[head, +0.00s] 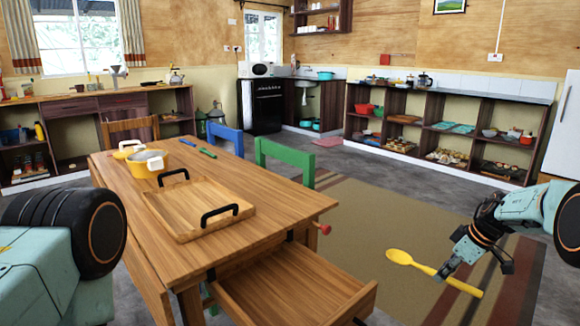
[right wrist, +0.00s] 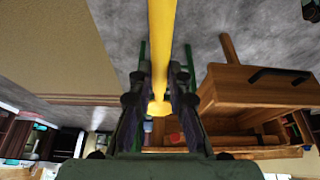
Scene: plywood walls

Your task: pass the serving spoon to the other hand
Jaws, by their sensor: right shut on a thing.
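The yellow serving spoon (head: 399,257) is in the head view at the lower right, held in the air above the rug. My right gripper (head: 443,273) is shut on its handle, with the bowl pointing left and the handle end pointing right. In the right wrist view the yellow spoon (right wrist: 161,45) runs up from between the two fingers of my right gripper (right wrist: 160,88). My left arm shows at the left edge of the head view, but its gripper is not seen.
A wooden table (head: 285,213) stands in the middle with a wooden tray (head: 190,233), a yellow pot (head: 148,165) and an open drawer (head: 290,285). Blue (head: 225,138) and green (head: 290,155) chairs stand behind it. The rug (head: 370,220) right of the table is clear.

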